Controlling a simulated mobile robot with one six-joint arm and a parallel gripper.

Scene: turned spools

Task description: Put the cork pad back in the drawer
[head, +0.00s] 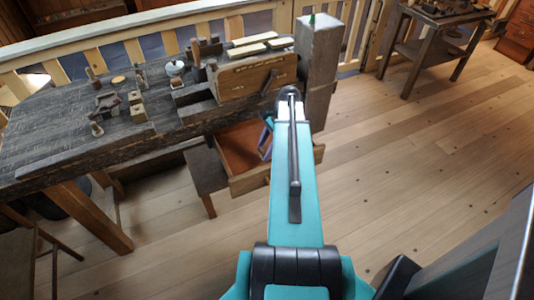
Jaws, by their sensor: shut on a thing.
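The open drawer (243,182) sticks out below the right end of the dark workbench. Its reddish-brown inside shows in part and looks empty there; my teal arm covers its right part. A small teal and lilac piece, probably of my wrist, shows at the arm's left edge over the drawer. My gripper itself is hidden behind the arm, and so is anything in it. I cannot make out the cork pad for sure. A small round tan disc (118,79) lies on the bench top, too small to identify.
The workbench (60,125) carries several turned spools and blocks, a white-topped round piece (175,68) and a wooden chest (245,78). A grey post (318,60) stands at its right end. A side table (440,25) is far right. The floor (410,150) between is clear.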

